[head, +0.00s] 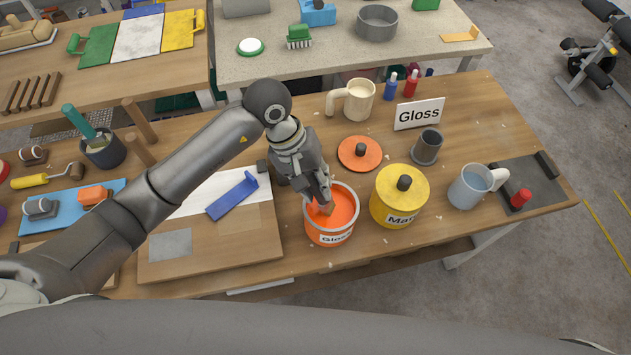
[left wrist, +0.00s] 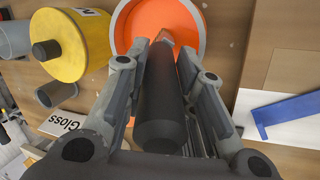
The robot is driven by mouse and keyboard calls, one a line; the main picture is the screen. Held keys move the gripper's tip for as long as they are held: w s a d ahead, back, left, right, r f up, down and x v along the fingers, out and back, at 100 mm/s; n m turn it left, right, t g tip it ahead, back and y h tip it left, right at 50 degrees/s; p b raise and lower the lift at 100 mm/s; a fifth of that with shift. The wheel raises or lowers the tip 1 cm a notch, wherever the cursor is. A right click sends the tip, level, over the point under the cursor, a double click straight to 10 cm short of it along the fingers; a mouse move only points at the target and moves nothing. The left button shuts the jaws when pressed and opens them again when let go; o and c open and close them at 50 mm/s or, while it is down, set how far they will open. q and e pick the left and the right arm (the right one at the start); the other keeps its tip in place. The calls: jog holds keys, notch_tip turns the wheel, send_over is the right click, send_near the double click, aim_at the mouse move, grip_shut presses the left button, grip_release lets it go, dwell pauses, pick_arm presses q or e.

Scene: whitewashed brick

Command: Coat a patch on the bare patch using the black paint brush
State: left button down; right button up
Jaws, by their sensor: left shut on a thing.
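My left gripper (head: 322,190) is shut on the black paint brush, whose thick black handle (left wrist: 163,105) lies between the fingers in the left wrist view. The brush's tan bristle end (head: 328,208) points down into the open orange Gloss paint can (head: 328,237). Whether the bristles touch the paint is hard to tell. A wooden board (head: 225,240) lies left of the can, with a white painted area, bare wood and a grey square patch (head: 170,245). My right gripper is not in view.
A blue scraper-like piece (head: 232,196) lies on the board. The closed yellow can (head: 399,200) stands right of the orange can. Behind are an orange lid (head: 360,153), a dark cup (head: 426,147), a cream mug (head: 355,100) and the Gloss sign (head: 419,113). A blue-grey mug (head: 472,186) stands farther right.

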pick_arm(q)
jog(key=shift+f+b, duration=0.4)
jog(key=shift+b, duration=0.05)
dwell(0.3)
dwell(0.7)
jog(key=shift+s+a+f+b, duration=0.1)
jog(key=shift+s+f+b, duration=0.1)
jog(key=shift+b, duration=0.4)
dwell(1.5)
jog(key=shift+r, duration=0.1)
jog(key=shift+w+r+p, duration=0.2)
jog(key=shift+r+p, duration=0.15)
jog(key=shift+r, duration=0.7)
jog(key=shift+r+p, duration=0.55)
jog(key=shift+r, duration=1.95)
